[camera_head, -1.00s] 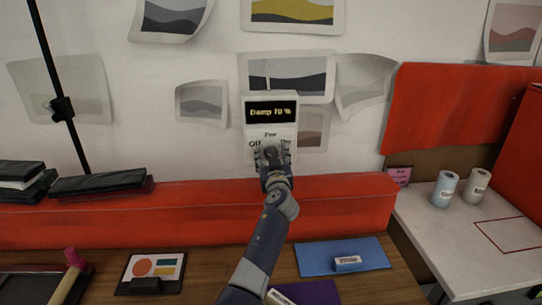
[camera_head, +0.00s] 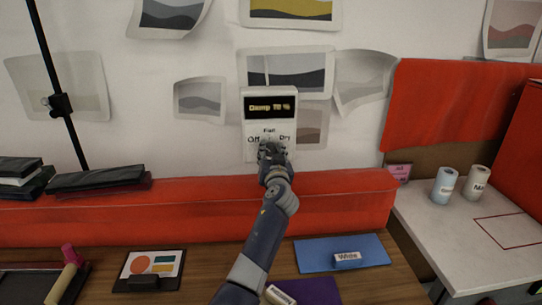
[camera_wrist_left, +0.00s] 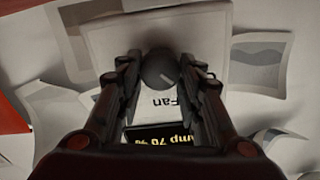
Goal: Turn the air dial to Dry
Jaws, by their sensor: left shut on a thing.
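A white control box (camera_head: 255,121) is on the wall, with a dark display (camera_head: 270,107) reading about "Damp 70 %". Below it are the labels Fan, Off at left and Dry at right. My left gripper (camera_head: 270,152) is at the box's lower part and hides the dial in the head view. In the left wrist view, the round dark air dial (camera_wrist_left: 158,69) sits between the two fingers, which are shut on it. A small light mark on it points down and right in that turned view. The Fan label appears upside down below it. My right gripper is not in view.
A red padded ledge (camera_head: 130,217) runs below the box. The wooden desk holds a blue mat (camera_head: 315,258) with a "Wide" block (camera_head: 347,259) and a picture card (camera_head: 150,267). Two rolls (camera_head: 444,187) stand on the white table at right. Paper prints surround the box.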

